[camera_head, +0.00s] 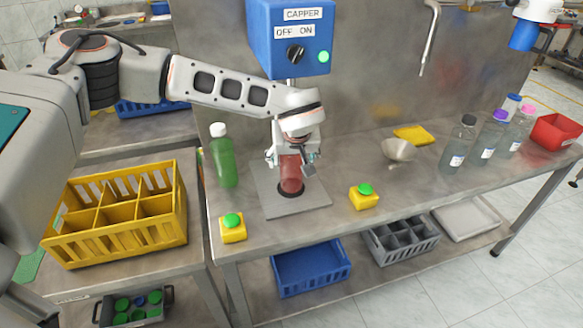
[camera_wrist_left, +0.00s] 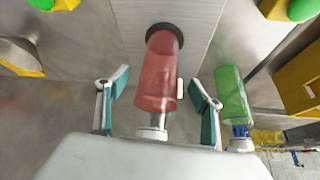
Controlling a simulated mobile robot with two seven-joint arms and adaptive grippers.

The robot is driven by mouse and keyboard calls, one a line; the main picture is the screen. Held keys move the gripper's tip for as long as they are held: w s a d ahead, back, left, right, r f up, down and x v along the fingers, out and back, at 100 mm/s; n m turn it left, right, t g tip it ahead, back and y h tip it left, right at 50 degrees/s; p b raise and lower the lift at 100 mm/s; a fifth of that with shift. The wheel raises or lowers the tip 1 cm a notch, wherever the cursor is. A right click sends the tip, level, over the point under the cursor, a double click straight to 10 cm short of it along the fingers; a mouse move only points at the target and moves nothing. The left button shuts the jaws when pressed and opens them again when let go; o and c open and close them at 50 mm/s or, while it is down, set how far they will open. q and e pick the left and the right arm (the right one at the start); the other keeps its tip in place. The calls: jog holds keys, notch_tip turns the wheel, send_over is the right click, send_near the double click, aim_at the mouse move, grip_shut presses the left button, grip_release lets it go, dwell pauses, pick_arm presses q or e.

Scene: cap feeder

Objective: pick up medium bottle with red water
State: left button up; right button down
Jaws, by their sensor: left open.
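The bottle with red water (camera_head: 291,178) stands upright on a dark ring on the grey plate (camera_head: 312,200), below the blue capper (camera_head: 288,40). My left gripper (camera_head: 293,158) is at its upper part, coming from above and behind; it hides the bottle's top in the head view. In the left wrist view, the red bottle (camera_wrist_left: 158,75) lies between the two spread fingers of my left gripper (camera_wrist_left: 160,90), with a gap on each side. The gripper is open. My right gripper is not in view.
A green bottle (camera_head: 222,160) with a white cap stands just left of the plate. Yellow boxes with green buttons (camera_head: 233,230) (camera_head: 364,197) sit near the front edge. A metal bowl (camera_head: 399,150), several clear bottles (camera_head: 459,145) and a red bin (camera_head: 555,132) are at right.

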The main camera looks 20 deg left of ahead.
pick_arm(q)
jog(key=shift+x, duration=1.55)
jog(key=shift+c, duration=0.3)
jog(key=c, duration=1.2)
jog(key=shift+r, duration=0.1)
jog(key=c, duration=0.6)
jog(key=shift+r, duration=0.15)
